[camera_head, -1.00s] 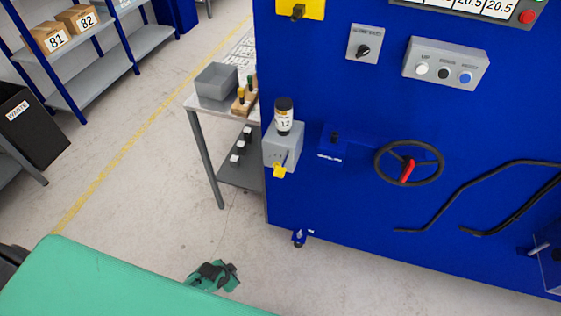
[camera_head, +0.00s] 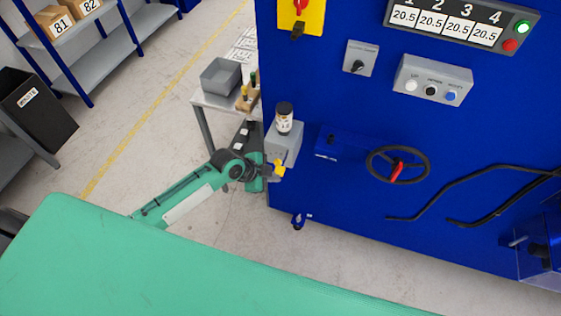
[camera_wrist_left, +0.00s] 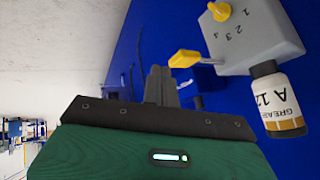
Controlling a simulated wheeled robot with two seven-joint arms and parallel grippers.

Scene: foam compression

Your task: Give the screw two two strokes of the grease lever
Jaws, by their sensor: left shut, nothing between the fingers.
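The grease unit is a grey box (camera_head: 283,148) on the left edge of the blue machine, with a dark-capped grease bottle (camera_head: 284,120) on top. Its yellow lever (camera_head: 279,169) sticks out low on the front. In the left wrist view the lever (camera_wrist_left: 186,58) is just right of and above my fingers. A yellow selector knob (camera_wrist_left: 219,10) there sits beside the numbers 1 to 4; its exact pointing is unclear. My left gripper (camera_head: 262,173) is shut and empty, close to the lever; contact cannot be told. Its fingers also show in the wrist view (camera_wrist_left: 160,86). My right gripper is not in view.
A black handwheel (camera_head: 398,164) with a red grip and a small blue block (camera_head: 328,143) are on the machine front. A side table (camera_head: 209,98) with a grey bin (camera_head: 220,76) stands behind my left arm. Dark hoses (camera_head: 470,185) run at the right.

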